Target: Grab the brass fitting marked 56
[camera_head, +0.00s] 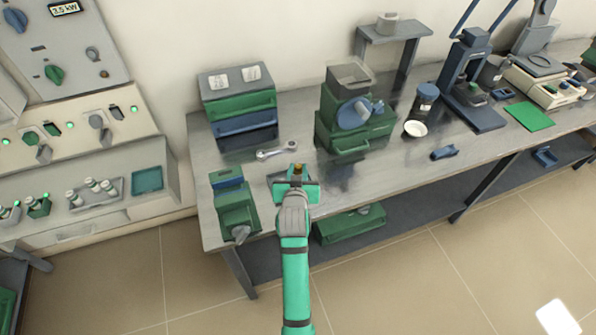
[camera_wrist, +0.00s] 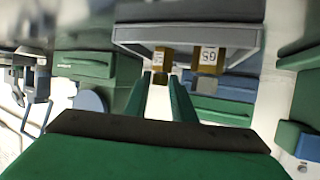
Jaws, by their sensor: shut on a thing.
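My gripper (camera_head: 297,182) is over the front left of the metal workbench, shut on a small brass fitting (camera_head: 297,169) at its fingertips. In the wrist view the green fingers (camera_wrist: 160,80) narrow toward a brass fitting (camera_wrist: 160,57) with a pale label, which sits at their tips. A second brass fitting (camera_wrist: 208,58) with a white label is just to its right, apart from the fingers. Both show against a grey tray-like piece (camera_wrist: 240,36). The labels are small and look turned, so I cannot read the numbers surely.
A wrench (camera_head: 277,151) lies behind my gripper. A green vise-like block (camera_head: 236,207) stands left, green and blue drawers (camera_head: 240,108) behind, and a green machine (camera_head: 355,125) to the right. The bench front edge is close below my gripper.

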